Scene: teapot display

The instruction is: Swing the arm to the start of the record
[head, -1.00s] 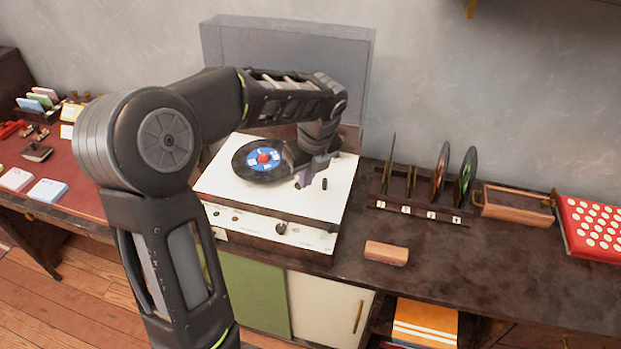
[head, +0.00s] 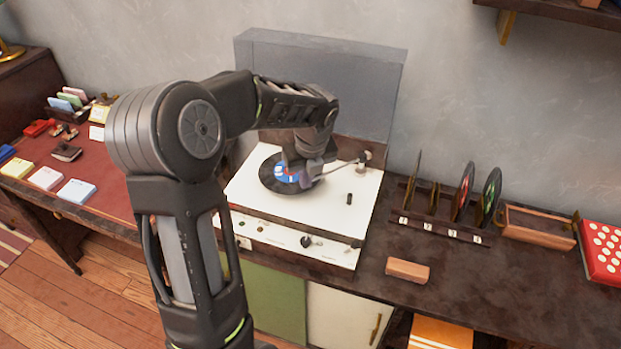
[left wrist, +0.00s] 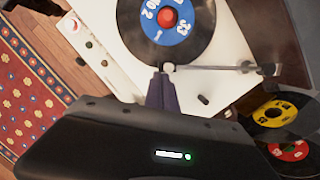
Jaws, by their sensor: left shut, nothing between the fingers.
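The record player (head: 290,215) stands on the counter with its grey lid up. A black record (head: 272,182) with a blue label and red centre lies on it; it also shows in the left wrist view (left wrist: 205,35). The tonearm (head: 343,163) runs left from its pivot at the back right towards the record. In the left wrist view the tonearm (left wrist: 215,68) ends at the record's edge, by my fingertips. My left gripper (head: 306,183) is shut and empty, its tips beside the tonearm's end; whether they touch I cannot tell. My right gripper is not in view.
A rack (head: 440,228) with several upright records stands right of the player, beside a wooden tray (head: 537,232) and a red box (head: 603,250). A wooden block (head: 407,270) lies in front. The raised lid (head: 320,85) is behind my arm.

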